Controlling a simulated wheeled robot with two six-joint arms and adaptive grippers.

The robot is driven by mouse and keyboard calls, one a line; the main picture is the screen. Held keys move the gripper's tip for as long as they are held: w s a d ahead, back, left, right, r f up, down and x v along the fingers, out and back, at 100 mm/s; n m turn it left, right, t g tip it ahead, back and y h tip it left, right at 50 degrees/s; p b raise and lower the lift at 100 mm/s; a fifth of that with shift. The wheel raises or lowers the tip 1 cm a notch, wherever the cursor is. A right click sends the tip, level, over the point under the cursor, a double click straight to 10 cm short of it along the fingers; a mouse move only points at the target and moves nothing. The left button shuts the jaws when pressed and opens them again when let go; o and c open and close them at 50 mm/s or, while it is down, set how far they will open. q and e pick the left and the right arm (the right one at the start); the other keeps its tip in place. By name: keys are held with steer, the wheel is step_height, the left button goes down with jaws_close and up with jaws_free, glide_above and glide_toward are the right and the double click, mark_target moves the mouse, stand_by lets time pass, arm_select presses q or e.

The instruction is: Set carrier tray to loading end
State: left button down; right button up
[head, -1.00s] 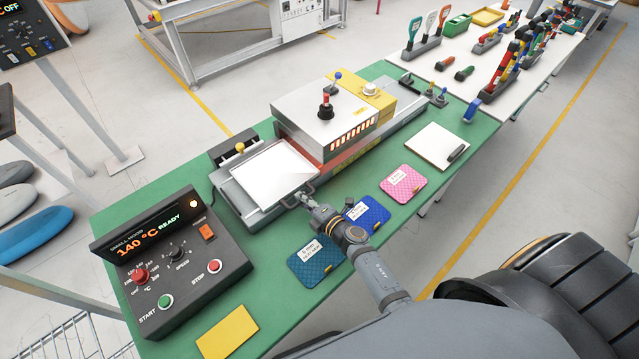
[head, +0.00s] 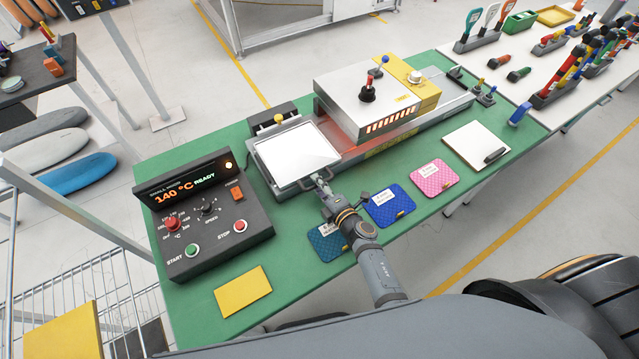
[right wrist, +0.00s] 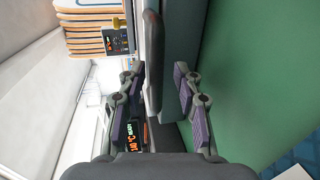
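The carrier tray (head: 297,153) is a flat, white-topped plate on the grey rails of the heating machine. It lies at the end left of the silver hood, next to the yellow knob (head: 279,118). A dark handle sticks out from its front side, and this handle (right wrist: 153,65) also shows in the right wrist view. My right gripper (right wrist: 161,98) is open, with the handle between its spread fingers. In the head view my right gripper (head: 321,184) is at the tray's front edge and covers part of the handle. My left gripper is not in view.
The silver hood (head: 360,98) with red and blue knobs stands right of the tray. A control box (head: 205,212) reading 140 °C READY stands at left. Blue and pink pads (head: 434,179), a clipboard (head: 477,145) and a yellow pad (head: 243,291) lie on the green table.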

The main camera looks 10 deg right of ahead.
steer(key=shift+w+d, duration=0.1)
steer(key=shift+w, duration=0.05)
steer(key=shift+s+d+r, duration=0.1)
steer(key=shift+s, duration=0.2)
steer(key=v, duration=1.1)
steer(key=shift+s+r, duration=0.1)
steer(key=shift+s, duration=0.1)
steer(key=shift+d, duration=0.1)
